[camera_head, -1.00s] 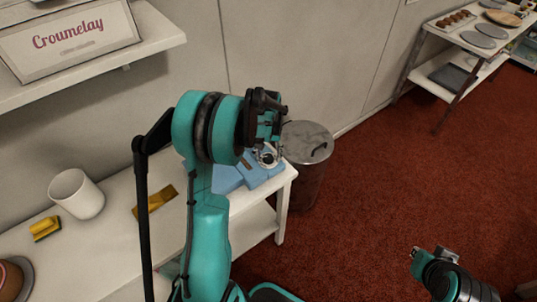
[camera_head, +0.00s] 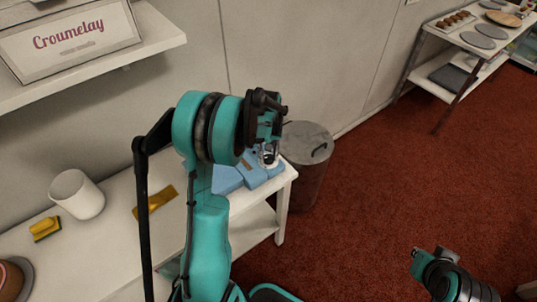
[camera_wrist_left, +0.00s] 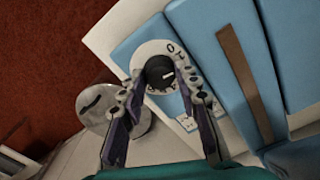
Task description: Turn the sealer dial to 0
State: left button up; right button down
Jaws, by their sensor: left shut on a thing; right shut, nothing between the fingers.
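The blue sealer (camera_head: 230,178) sits on the white table at its right end. In the left wrist view its blue body (camera_wrist_left: 213,65) carries a round white dial plate with a dark knob (camera_wrist_left: 160,71). A "0" is printed at the plate's upper right; a light mark on the knob faces right, away from the "0". My left gripper (camera_wrist_left: 158,78) is shut on the knob, one finger on each side. In the head view my left gripper (camera_head: 268,145) hides most of the dial. My right gripper (camera_head: 420,258) is shut and empty over the red floor, far from the sealer.
A lidded metal bin (camera_head: 308,150) stands beside the table's right end. A shelf (camera_head: 100,62) overhangs at upper left.

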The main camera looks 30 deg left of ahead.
pick_arm(q)
jog(key=n, duration=0.4)
jog(key=shift+n, duration=0.3)
jog(key=n, duration=0.4)
jog(key=shift+n, duration=0.3)
jog(key=o, duration=1.2)
jog(key=shift+c, duration=0.2)
